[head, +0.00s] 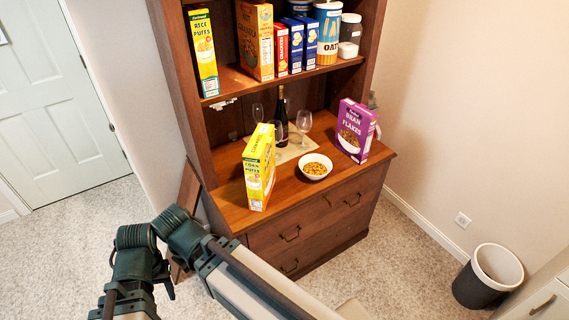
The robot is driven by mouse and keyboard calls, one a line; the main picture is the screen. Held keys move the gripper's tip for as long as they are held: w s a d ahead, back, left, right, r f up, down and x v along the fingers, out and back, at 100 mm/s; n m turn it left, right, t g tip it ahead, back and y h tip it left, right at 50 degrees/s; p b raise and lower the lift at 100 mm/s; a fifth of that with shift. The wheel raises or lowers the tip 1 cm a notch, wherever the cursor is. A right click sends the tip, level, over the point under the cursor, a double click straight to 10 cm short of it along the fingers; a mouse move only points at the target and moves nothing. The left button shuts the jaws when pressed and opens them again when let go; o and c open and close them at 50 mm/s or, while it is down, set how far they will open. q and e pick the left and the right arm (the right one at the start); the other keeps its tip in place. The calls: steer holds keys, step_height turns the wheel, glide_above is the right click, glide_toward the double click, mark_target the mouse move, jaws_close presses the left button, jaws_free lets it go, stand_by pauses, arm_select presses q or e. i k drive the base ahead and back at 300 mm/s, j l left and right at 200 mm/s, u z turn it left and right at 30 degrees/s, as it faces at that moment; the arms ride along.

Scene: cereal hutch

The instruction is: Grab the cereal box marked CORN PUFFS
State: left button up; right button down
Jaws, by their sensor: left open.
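The yellow CORN PUFFS box (259,168) stands upright on the left part of the hutch counter (285,203), close to its front edge. Its narrow side is turned partly toward me. My left arm reaches in at the bottom left, in front of and below the counter. My left gripper is open and apart from the box; its fingertips are hard to make out. My right gripper is not in view.
A white bowl of cereal (315,167) stands right of the box, with a dark bottle (281,122) and glasses (304,122) behind. A purple BRAN FLAKES box (355,131) stands at the counter's right. The upper shelf holds a similar yellow RICE PUFFS box (203,55).

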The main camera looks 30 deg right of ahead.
mark_target(261, 173)
steer(key=z, duration=0.95)
